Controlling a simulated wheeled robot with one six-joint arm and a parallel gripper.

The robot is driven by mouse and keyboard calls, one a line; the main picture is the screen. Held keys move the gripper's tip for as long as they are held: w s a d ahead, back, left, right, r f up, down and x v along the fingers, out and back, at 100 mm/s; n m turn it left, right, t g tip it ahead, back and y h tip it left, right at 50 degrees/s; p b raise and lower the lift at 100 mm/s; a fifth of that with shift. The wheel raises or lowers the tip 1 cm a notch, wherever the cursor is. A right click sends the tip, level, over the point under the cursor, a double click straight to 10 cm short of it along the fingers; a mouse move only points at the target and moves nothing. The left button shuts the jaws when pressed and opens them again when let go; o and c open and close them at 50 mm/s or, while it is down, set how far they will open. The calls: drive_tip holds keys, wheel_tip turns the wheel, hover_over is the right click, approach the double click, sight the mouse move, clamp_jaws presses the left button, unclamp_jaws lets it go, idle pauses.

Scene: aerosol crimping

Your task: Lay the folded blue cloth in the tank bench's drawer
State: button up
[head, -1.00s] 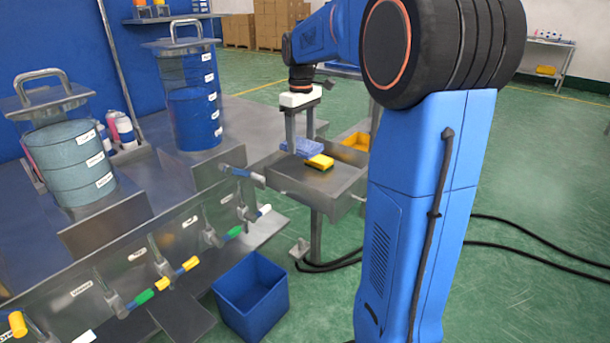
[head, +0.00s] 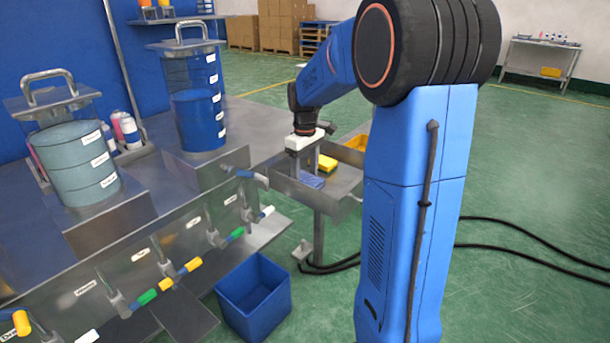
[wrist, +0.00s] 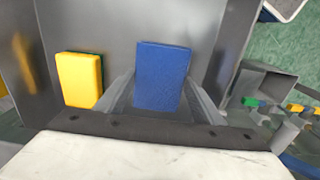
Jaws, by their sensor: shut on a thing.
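The folded blue cloth (head: 312,180) is a flat blue block. In the wrist view the cloth (wrist: 161,75) sits between the two fingers of my gripper (wrist: 160,98), which is shut on it. In the head view my gripper (head: 304,170) points down over an open grey metal box (head: 345,203) beside the tank bench (head: 190,225). The cloth is low over or inside this box; I cannot tell whether it touches the floor of it. I cannot tell whether this box is the drawer.
A yellow and green sponge (head: 327,163) lies in the same box, left of the cloth in the wrist view (wrist: 78,78). Valve handles line the bench front. A blue bin (head: 253,297) stands on the floor below. A yellow container (head: 357,142) is behind the box.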

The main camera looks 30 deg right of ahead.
sight(305, 179)
drive_tip(key=o, duration=1)
drive_tip(key=shift+f, duration=0.1)
wheel_tip(305, 179, up, 12)
drive_tip(key=s+a+r+m+t, duration=0.1)
drive_tip(key=s+a, duration=0.5)
drive_tip(key=s, duration=0.2)
drive_tip(key=s+a+f+m+t, duration=0.1)
drive_tip(key=s+a+f, duration=0.2)
drive_tip(key=s, duration=0.4)
drive_tip(key=s+a+f+m+t, duration=0.1)
drive_tip(key=s+a+f, duration=0.2)
drive_tip(key=s, duration=0.5)
drive_tip(key=s+a+f+m+t, duration=0.1)
drive_tip(key=s+a+f, duration=0.2)
drive_tip(key=s, duration=0.4)
drive_tip(key=shift+s+f+t, duration=0.25)
drive_tip(key=shift+f+t, duration=0.05)
drive_tip(key=shift+t, duration=0.1)
